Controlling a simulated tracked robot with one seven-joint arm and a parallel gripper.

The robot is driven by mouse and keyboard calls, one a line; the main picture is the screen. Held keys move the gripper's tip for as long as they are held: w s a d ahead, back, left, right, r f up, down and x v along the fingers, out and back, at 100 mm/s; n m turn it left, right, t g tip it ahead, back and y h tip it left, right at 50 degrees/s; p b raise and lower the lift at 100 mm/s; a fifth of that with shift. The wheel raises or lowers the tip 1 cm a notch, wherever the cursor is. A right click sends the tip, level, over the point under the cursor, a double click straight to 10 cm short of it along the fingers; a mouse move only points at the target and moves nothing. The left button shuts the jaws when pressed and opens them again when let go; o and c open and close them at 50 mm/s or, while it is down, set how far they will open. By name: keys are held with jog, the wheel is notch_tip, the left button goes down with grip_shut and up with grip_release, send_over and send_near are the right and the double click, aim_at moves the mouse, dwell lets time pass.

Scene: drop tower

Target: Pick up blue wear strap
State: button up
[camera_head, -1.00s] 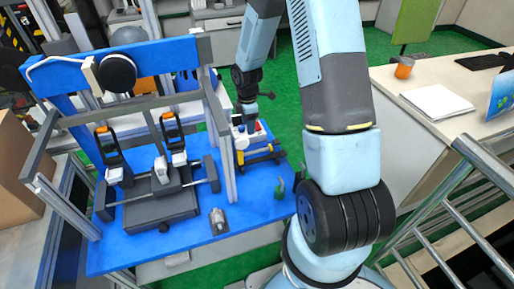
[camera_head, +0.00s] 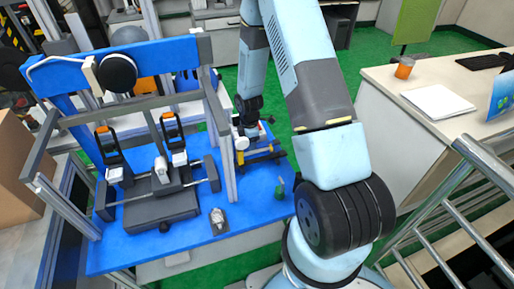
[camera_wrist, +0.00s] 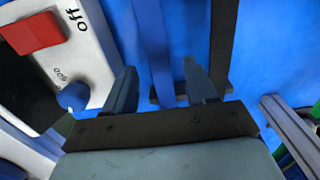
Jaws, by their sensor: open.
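A blue strip, which looks like the blue wear strap (camera_wrist: 152,45), runs up the wrist view beside dark bars. Its lower part lies between my gripper's fingers. My gripper (camera_wrist: 158,78) is open, with a finger on each side of the strip. I cannot tell whether either finger touches it. In the head view my gripper (camera_head: 246,131) is low over the right part of the blue table, by a white box. The strap cannot be made out there.
The white box (camera_wrist: 93,62) with a red switch (camera_wrist: 32,33) and a blue knob (camera_wrist: 72,97) is close on the left. Dark bars (camera_wrist: 222,40) stand on the right. A grey frame (camera_head: 222,140) stands on the blue table (camera_head: 245,207), with a small green object (camera_head: 279,190) nearby.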

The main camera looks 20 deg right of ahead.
jog(key=shift+f, duration=0.35)
grip_shut()
dwell(0.3)
jog(key=shift+r, duration=0.15)
